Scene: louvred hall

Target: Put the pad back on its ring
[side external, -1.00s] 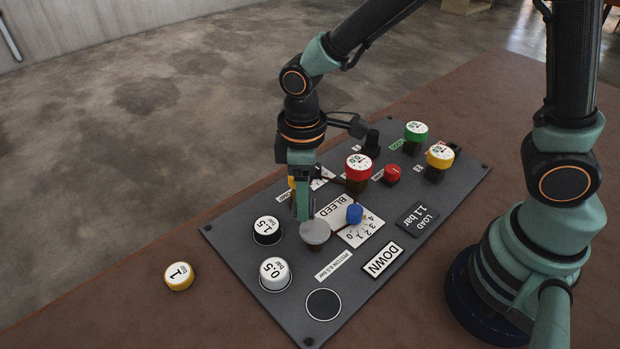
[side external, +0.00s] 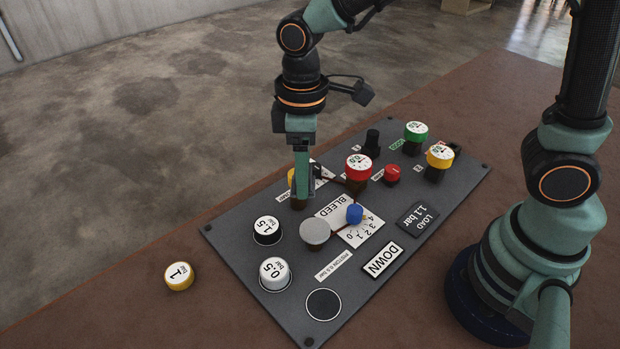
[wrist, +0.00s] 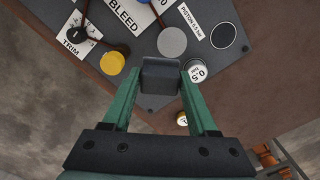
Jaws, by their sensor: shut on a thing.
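The yellow pad (side external: 179,276), marked 1, lies on the brown table left of the panel; it shows partly in the wrist view (wrist: 182,118). The white 0.5 bar pad (side external: 275,273) and the black-rimmed 1.5 bar pad (side external: 267,230) sit on the panel. A bare ring (side external: 323,304) is at the front corner, also in the wrist view (wrist: 223,36). My gripper (side external: 302,194) is above the panel, beyond the grey piston disc (side external: 315,231). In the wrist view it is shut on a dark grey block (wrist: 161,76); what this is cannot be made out.
A red gauge (side external: 359,166), a yellow gauge (side external: 440,156), a green gauge (side external: 416,131) and a blue knob (side external: 354,214) stand up from the panel. A yellow-topped post (wrist: 112,63) is close to my gripper. The table left of the panel is mostly clear.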

